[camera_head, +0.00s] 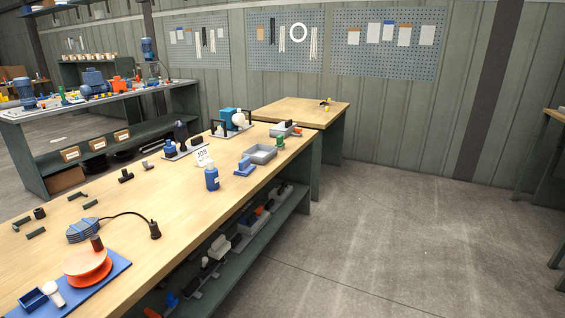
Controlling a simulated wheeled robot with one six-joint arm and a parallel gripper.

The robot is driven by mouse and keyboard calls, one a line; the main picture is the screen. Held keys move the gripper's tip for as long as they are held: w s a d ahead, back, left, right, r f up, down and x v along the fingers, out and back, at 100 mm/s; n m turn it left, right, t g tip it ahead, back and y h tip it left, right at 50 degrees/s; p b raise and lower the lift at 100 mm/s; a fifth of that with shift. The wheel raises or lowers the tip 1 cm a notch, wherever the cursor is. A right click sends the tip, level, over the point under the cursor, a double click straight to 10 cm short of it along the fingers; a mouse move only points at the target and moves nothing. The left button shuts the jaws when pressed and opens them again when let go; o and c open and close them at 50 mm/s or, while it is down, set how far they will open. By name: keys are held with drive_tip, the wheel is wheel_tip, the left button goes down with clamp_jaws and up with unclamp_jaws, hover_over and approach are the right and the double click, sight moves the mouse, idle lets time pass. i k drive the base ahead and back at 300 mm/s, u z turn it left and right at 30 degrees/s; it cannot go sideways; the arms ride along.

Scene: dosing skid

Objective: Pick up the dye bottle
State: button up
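A small blue bottle (211,178) with a narrow neck stands upright on the long wooden workbench (140,200), near its right edge. It looks like the dye bottle, though no label on it is readable. A white sign with dark lettering (203,157) stands just behind it. Nothing touches the bottle from the front. My gripper is not in this view.
A blue block-like part (244,167) and a grey tray (261,154) lie right of the bottle. An orange spool (88,267) and a coiled blue item with a black cable (84,231) lie nearer. Concrete floor (400,230) is clear at right.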

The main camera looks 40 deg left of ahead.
sight(211, 172)
drive_tip(key=u, duration=0.2)
drive_tip(key=i, duration=1.75)
drive_tip(key=u, duration=1.05)
drive_tip(key=i, duration=0.9)
drive_tip(key=u, duration=1.85)
drive_tip(key=i, duration=0.85)
drive_tip(key=u, duration=0.45)
